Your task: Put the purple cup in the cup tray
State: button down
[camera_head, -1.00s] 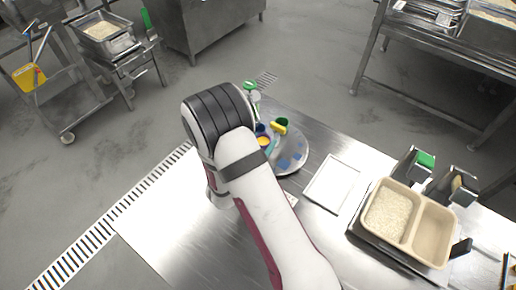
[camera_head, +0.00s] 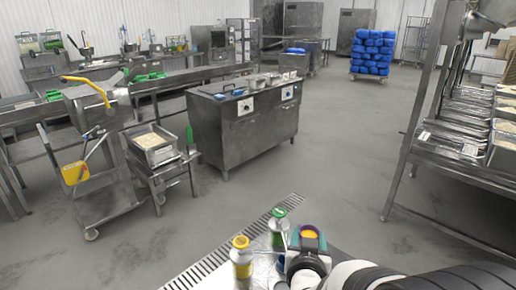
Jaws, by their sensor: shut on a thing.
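My gripper (camera_head: 307,243) is at the bottom of the head view, right of centre, with teal fingers. It is shut on a small cup with a purple rim and an orange-yellow inside, which I take as the purple cup (camera_head: 309,231). The cup's lower part is hidden by the fingers and wrist. My arm comes in from the lower right. I cannot make out the cup tray in the current view.
A yellow-topped bottle (camera_head: 241,259) and a green-topped bottle (camera_head: 278,231) stand left of my gripper, the green one close to it. A floor drain (camera_head: 222,255) runs beyond the table edge. Steel racks (camera_head: 455,135) stand at the right, a steel cabinet (camera_head: 245,125) farther back.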

notch_tip(320, 180, up, 8)
jog(key=s+a+n+y, duration=0.2)
jog(key=s+n+y, duration=0.1)
jog(key=w+f+m+h, duration=0.1)
jog(key=f, duration=0.2)
jog(key=w+d+f+m+h, duration=0.1)
jog(key=f, duration=0.2)
jog(key=w+d+f+m+h, duration=0.1)
jog(key=f, duration=0.2)
jog(key=shift+f, duration=0.1)
jog(key=s+d+f+m+g+h, duration=0.1)
jog(key=s+d+f+m+h, duration=0.15)
jog(key=f, duration=0.25)
jog(key=s+d+f+m+g+h, duration=0.1)
jog(key=d+f+m+h, duration=0.1)
jog(key=d+f, duration=0.25)
send_over(283, 286)
jog(key=s, duration=0.2)
jog(key=shift+n, duration=0.25)
notch_tip(283, 286, down, 7)
jog(key=shift+w+r, duration=0.1)
jog(key=shift+r, duration=0.05)
jog(key=shift+w+a+f, duration=0.1)
jog(key=shift+a+f, duration=0.05)
jog(key=shift+f, duration=1.75)
jog(key=shift+f, duration=0.15)
jog(key=shift+c, duration=1.2)
grip_release()
